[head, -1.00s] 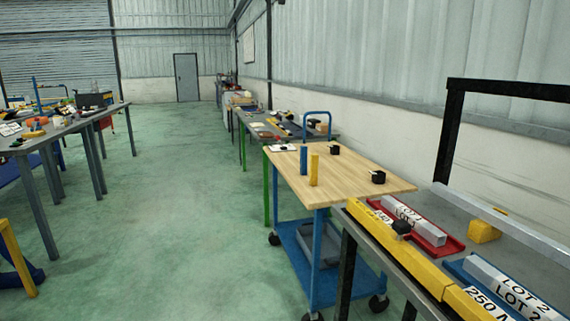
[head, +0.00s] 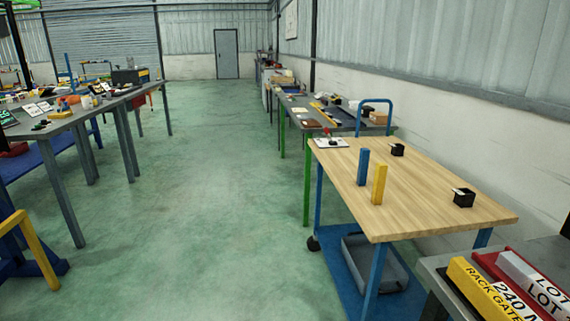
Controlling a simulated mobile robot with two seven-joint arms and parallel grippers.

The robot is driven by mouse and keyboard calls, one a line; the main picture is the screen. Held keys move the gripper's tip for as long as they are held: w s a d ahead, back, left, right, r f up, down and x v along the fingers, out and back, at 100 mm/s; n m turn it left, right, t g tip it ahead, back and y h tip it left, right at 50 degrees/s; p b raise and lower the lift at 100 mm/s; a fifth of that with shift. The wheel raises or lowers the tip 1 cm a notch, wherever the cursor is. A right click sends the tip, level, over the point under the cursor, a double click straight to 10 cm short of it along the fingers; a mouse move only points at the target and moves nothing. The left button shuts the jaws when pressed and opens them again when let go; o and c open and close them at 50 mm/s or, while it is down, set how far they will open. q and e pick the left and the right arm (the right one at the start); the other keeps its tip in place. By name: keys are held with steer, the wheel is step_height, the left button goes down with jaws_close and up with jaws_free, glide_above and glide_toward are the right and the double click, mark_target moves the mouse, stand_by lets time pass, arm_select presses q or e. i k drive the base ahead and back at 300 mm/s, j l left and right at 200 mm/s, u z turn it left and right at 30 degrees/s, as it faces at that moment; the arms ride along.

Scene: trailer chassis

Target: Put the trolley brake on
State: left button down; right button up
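The trolley has a wooden top (head: 430,203), a blue frame with a blue push handle (head: 376,104), and a blue lower shelf (head: 352,272). A dark caster (head: 313,243) shows at its far left corner; the other casters are hidden or out of frame. A white plate with a small red-topped part (head: 328,142) sits at the top's far left corner; I cannot tell whether it is the brake or how it is set. Neither of my grippers is in view.
On the trolley top stand a blue block (head: 363,167), a yellow block (head: 379,184) and two small black boxes (head: 464,197). A grey bin (head: 375,263) is on its shelf. A grey bench (head: 437,270) is at lower right. Green floor (head: 215,200) is open to the left.

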mark_target(326, 129)
steer(key=i, duration=1.4)
steer(key=i+z, duration=0.1)
steer(key=i, duration=0.35)
steer(key=i+j+z, duration=0.15)
steer(key=i, duration=0.3)
steer(key=i+j+z, duration=0.1)
steer(key=i, duration=0.35)
steer(key=i+j+z, duration=0.6)
steer(key=i, duration=0.2)
